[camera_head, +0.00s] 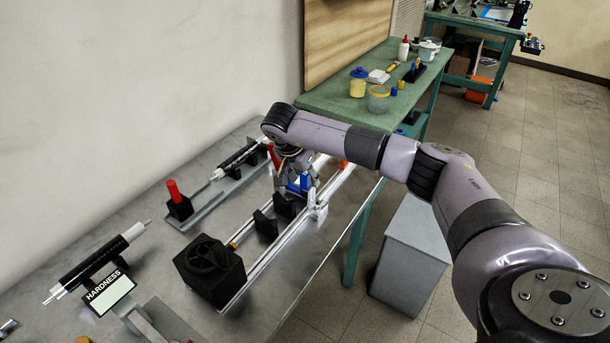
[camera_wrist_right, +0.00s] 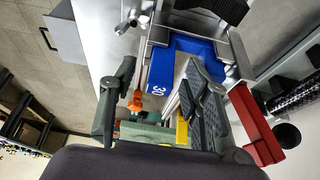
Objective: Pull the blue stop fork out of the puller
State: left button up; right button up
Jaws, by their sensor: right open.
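The blue stop fork (camera_head: 305,181) is on the puller, a long twin-rail bench (camera_head: 264,262) with a black handwheel box (camera_head: 212,272) at its near end. In the right wrist view the fork (camera_wrist_right: 190,47) is a blue U-shaped piece marked 30, set at a silver block of the puller. My right gripper (camera_head: 299,190) points down over the fork and partly hides it. In the right wrist view its fingers (camera_wrist_right: 155,88) are apart, with the fork's marked part beyond and between them. I cannot tell whether they touch it. My left gripper is not in view.
Black blocks (camera_head: 266,223) stand along the puller's rails. A rack with a red-topped post (camera_head: 174,190) and a black rod (camera_head: 238,155) lies to the left. A HARDNESS sign (camera_head: 108,292) stands near the front. A green bench (camera_head: 335,98) with bottles stands behind.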

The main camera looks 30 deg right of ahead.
jog(key=shift+d+f, duration=0.1)
jog(key=shift+f, duration=0.2)
jog(key=shift+c, duration=0.3)
grip_shut()
jog(key=c, duration=0.6)
grip_release()
grip_shut()
jog(key=shift+r, duration=0.15)
jog(key=shift+r+p, duration=1.75)
jog(key=shift+r, duration=0.65)
jog(key=shift+r, duration=0.1)
